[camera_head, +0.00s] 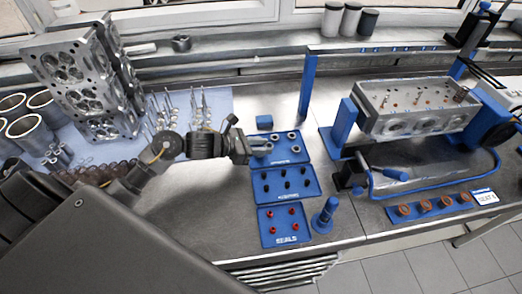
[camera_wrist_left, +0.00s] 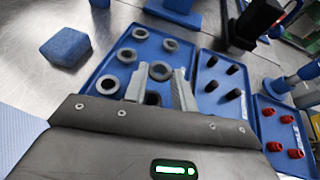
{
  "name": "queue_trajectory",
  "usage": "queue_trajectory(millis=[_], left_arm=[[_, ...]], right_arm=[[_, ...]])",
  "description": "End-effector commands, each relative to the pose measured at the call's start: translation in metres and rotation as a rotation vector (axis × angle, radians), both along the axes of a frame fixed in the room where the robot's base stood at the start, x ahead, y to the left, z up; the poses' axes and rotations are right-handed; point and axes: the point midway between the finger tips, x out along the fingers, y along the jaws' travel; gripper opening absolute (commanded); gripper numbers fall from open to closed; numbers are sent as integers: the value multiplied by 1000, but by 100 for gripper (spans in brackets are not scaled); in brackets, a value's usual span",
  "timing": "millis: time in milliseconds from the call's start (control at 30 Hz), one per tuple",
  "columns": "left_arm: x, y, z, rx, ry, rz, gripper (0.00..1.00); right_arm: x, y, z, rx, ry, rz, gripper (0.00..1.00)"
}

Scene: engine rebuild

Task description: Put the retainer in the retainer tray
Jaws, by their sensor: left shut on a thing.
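The retainer tray (camera_head: 281,158) is the blue tray at the back of a row of three; it also shows in the left wrist view (camera_wrist_left: 118,66). Several grey ring-shaped retainers (camera_wrist_left: 160,70) lie in it. My left gripper (camera_head: 262,148) is over the left part of this tray, low down. In the left wrist view its two fingers (camera_wrist_left: 160,90) point at the tray, with a grey retainer (camera_wrist_left: 152,98) between them, partly hidden by the gripper body. I cannot tell whether this retainer touches the tray floor. My right gripper is not in view.
A blue block (camera_head: 264,122) stands behind the tray. In front are a tray of black pieces (camera_head: 286,184) and a seals tray (camera_head: 285,226) with red pieces. The cylinder head (camera_head: 416,107) sits in a blue stand on the right. Bare bench lies left of the trays.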

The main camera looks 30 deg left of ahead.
Motion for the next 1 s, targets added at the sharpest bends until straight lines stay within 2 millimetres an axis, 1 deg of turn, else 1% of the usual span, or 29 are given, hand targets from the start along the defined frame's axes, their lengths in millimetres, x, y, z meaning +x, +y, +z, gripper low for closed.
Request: queue_trajectory(millis=[33,100,233,400,433,567,600,867,1000], left_arm=[[-2,-2,-5,-9,11,1,5],[-1,-2,-14,-7,9,2,5],[-1,-2,-25,-3,4,-1,5],[-1,-2,-26,-2,3,-2,5],[-1,-2,-26,-1,3,-2,29],[-1,-2,-26,-2,4,-2,46],[-1,-2,-26,-2,4,-2,48],[-2,-1,-25,-2,3,-2,48],[-9,7,-23,1,3,0,48]], right_arm=[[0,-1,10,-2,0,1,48],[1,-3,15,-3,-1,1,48],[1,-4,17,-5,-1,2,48],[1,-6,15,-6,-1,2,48],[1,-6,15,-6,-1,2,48],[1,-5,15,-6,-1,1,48],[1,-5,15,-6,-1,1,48],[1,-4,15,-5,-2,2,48],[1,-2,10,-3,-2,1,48]])
